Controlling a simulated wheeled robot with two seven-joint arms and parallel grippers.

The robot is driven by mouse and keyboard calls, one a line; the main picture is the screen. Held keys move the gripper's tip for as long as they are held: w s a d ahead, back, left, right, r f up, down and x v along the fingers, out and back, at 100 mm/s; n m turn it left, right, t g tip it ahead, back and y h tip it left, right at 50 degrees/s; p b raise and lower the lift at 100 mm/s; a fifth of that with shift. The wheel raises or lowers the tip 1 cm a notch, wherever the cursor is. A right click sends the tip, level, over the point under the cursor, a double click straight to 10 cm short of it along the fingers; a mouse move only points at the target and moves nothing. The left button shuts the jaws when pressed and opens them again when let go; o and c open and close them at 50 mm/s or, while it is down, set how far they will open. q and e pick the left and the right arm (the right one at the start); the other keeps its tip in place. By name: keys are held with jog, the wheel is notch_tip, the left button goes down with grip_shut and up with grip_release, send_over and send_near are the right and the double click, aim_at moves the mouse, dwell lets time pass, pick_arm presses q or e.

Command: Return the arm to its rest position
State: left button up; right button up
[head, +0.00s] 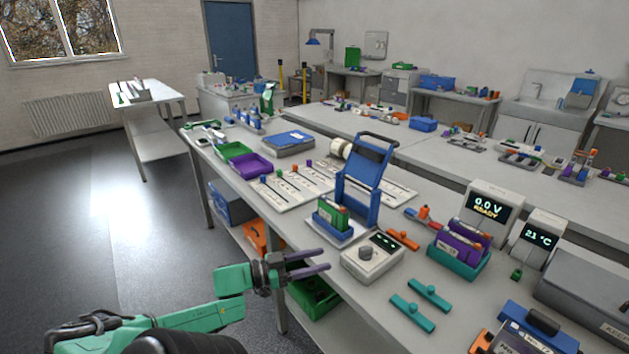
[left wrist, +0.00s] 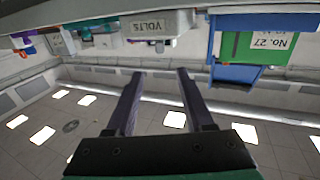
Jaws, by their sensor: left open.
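My left gripper (head: 324,260) is at the front edge of the workbench, left of the grey control box, with its two purple fingers apart and nothing between them. The green left arm (head: 230,290) reaches in from the lower left. In the left wrist view, the open fingers (left wrist: 160,72) also show with an empty gap, and the picture is upside down. My right gripper is not in view.
Near the fingers are the grey control box (head: 372,260), a blue frame (head: 362,180) and a green block (head: 331,216), labelled "No. 27" in the left wrist view. Teal clips (head: 412,312) lie on the bench (head: 365,307). Open floor (head: 120,240) is at left.

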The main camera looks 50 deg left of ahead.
pick_arm(q)
jog(key=shift+s, duration=0.2)
jog(key=shift+a, duration=0.1)
jog(key=s+a+f+n+g+y, duration=0.1)
jog(key=s+f+n+g+y, duration=0.2)
jog(key=f, duration=0.7)
jog(key=s+a+f+g+y, duration=0.2)
jog(key=s+f, duration=0.3)
jog(key=f, duration=0.5)
jog(key=s+a+f+n+g+y, duration=0.1)
jog(key=s+f+n+g+y, duration=0.2)
jog(key=f, duration=0.7)
jog(key=s+d+f+m+g+h, duration=0.1)
jog(key=s+d+f+g, duration=0.3)
jog(key=s+d+f, duration=0.4)
jog(key=s+d+f+m+g, duration=0.3)
jog(key=s+d+f, duration=0.4)
jog(key=d+f, duration=0.3)
jog(key=d+g, duration=0.1)
jog(key=d, duration=0.3)
jog(key=shift+s+f+m+h, duration=0.2)
jog(key=shift+s+m+h, duration=0.1)
jog(key=shift+s+h, duration=0.1)
